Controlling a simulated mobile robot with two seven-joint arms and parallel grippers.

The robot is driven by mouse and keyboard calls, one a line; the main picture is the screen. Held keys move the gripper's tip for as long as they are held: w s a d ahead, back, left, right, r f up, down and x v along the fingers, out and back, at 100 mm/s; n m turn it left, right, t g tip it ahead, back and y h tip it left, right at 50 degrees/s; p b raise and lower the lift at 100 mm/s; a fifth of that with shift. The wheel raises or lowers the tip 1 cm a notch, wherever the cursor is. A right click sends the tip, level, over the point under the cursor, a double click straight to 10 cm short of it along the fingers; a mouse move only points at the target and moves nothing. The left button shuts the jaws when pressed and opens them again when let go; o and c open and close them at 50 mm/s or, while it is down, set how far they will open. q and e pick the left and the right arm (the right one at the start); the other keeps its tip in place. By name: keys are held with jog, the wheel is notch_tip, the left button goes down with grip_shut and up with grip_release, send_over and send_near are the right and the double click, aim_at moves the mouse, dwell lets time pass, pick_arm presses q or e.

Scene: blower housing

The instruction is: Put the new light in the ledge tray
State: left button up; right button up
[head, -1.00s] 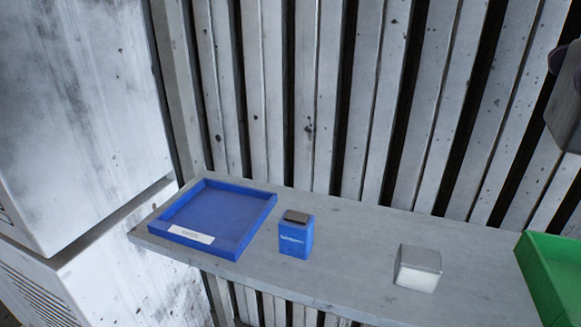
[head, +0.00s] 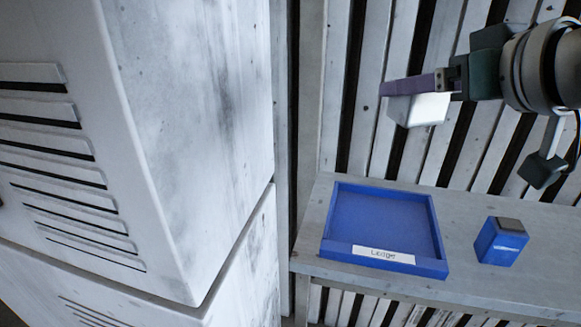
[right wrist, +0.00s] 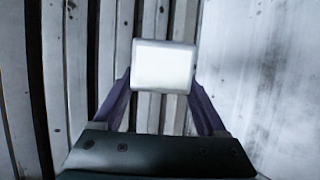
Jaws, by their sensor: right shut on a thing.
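My right gripper (head: 408,88) has purple fingers and is shut on a small white, box-shaped light (head: 428,110). It holds the light in the air above and behind the ledge tray, clear of the shelf. The right wrist view also shows the light (right wrist: 165,66) between the two fingers. The ledge tray (head: 437,235) is blue, shallow and empty, with a white label reading "Ledge" on its front wall. It lies at the left end of the shelf. My left gripper is not in view.
A blue box (head: 500,243) with a grey top stands on the grey shelf (head: 462,272), right of the tray with a gap between. A large white louvred cabinet (head: 190,130) fills the left side. A slatted wall (head: 345,100) stands behind the shelf.

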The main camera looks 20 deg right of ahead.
jog(key=shift+w+d+f+m+h, duration=0.15)
jog(key=shift+w+m+h, duration=0.15)
jog(key=shift+w+h, duration=0.15)
jog(key=shift+w+d+m+h, duration=0.15)
jog(key=shift+w+m+h, duration=0.2)
jog(key=shift+w, duration=0.1)
jog(key=b, duration=0.4)
send_over(386, 229)
jog(key=w, duration=0.1)
jog(key=shift+m+h, duration=0.25)
jog(key=shift+h, duration=0.05)
jog(key=f, duration=1.6)
jog(key=shift+w+a+f, duration=0.15)
jog(key=shift+w+f, duration=0.05)
notch_tip(386, 229, down, 4)
jog(key=shift+r+b, duration=0.15)
jog(key=shift+b, duration=0.45)
